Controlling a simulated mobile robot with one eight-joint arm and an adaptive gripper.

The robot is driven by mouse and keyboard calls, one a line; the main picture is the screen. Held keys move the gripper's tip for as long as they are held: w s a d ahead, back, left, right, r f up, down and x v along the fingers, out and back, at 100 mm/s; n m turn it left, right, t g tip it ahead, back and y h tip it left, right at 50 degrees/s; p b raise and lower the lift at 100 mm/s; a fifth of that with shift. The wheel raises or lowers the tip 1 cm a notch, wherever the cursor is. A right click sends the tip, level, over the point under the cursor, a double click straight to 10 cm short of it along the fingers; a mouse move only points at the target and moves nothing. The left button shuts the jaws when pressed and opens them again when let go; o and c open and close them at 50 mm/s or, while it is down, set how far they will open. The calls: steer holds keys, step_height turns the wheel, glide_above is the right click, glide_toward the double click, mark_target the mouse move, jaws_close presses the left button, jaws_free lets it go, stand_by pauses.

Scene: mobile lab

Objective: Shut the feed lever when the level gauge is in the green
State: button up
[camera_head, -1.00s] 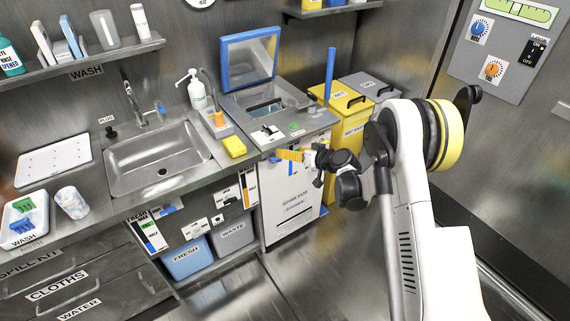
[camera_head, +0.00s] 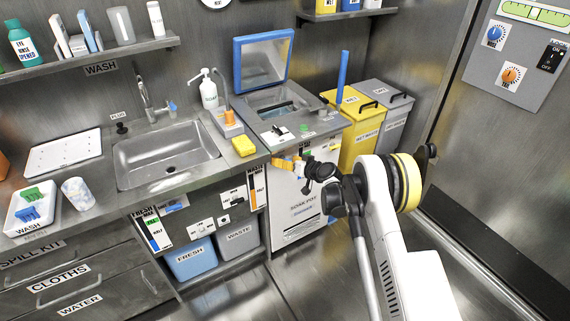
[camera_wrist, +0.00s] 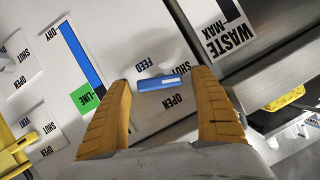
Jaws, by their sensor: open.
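The feed lever (camera_wrist: 162,82), a blue handle, shows in the wrist view between my gripper's open orange fingers (camera_wrist: 163,100). FEED, SHUT and OPEN labels surround it; I cannot tell clearly which label it is set to. Contact with the fingers is not clear. The level gauge (camera_wrist: 82,55) is left of the lever, a blue bar running from the DRY end to beside the green LINE mark (camera_wrist: 84,99). The left finger is close to the gauge's green end. In the head view, my gripper (camera_head: 285,163) is at the soak pot cabinet (camera_head: 301,207) and hides the lever.
A WASTE MAX label (camera_wrist: 228,38) is right of the lever. Yellow (camera_head: 363,140) and grey (camera_head: 396,125) bins stand to the right. Floor in front is clear.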

steer(key=shift+w+a, duration=0.1)
steer(key=c, duration=1.2)
steer(key=shift+a+n+t+h, duration=0.1)
steer(key=shift+n+t+h, duration=0.25)
steer(key=shift+n, duration=0.35)
steer(key=shift+n+h, duration=0.55)
steer(key=shift+n, duration=0.15)
steer(key=o, duration=1.2)
